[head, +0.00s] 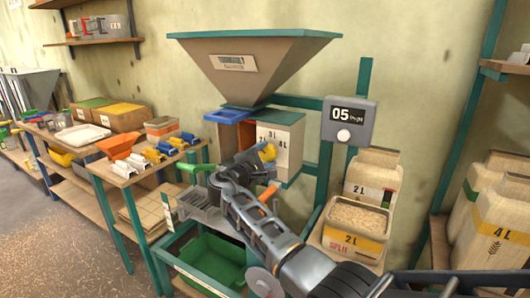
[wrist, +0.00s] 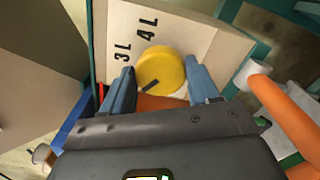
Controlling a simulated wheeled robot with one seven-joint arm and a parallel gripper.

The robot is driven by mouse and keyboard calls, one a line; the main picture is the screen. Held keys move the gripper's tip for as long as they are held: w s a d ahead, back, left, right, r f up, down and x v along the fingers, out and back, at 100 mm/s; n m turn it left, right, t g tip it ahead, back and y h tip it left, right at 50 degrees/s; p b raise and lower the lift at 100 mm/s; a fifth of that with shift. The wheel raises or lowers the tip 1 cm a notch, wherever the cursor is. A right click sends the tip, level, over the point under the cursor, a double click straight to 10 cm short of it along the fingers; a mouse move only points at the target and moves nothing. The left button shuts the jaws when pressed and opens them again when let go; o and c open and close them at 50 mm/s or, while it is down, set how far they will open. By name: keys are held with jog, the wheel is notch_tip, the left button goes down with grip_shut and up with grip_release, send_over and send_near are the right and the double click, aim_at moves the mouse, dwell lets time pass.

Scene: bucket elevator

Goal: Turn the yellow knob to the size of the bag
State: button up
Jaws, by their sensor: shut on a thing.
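The yellow knob (wrist: 162,69) sits on a pale panel (wrist: 185,25) marked 3 L and 4 L. A short dark mark on the knob points to the lower left in the wrist view; I cannot tell which size it lines up with. My gripper (wrist: 161,83) is shut on the knob, with a blue finger on either side. The knob also shows, partly covered by my gripper, in the head view (head: 268,152). An open bag (head: 357,217) of grain, with a yellow band reading 2 L, stands right of the machine. Another bag (head: 371,178) behind it also reads 2 L.
A hopper (head: 250,65) tops the machine, above a blue tray (head: 226,116). A display box (head: 349,122) reads 05. An orange-handled lever (wrist: 285,115) is close to my gripper's right. A green bin (head: 210,260) sits below. A cluttered workbench is at left, large sacks at right.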

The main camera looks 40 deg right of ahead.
jog(key=shift+a+f+n, duration=0.1)
jog(key=shift+n, duration=0.5)
jog(key=o, duration=1.1)
jog(key=shift+c, duration=0.2)
jog(key=v, duration=0.7)
jog(key=shift+s+a, duration=0.15)
jog(key=shift+a, duration=0.15)
jog(key=shift+a, duration=0.1)
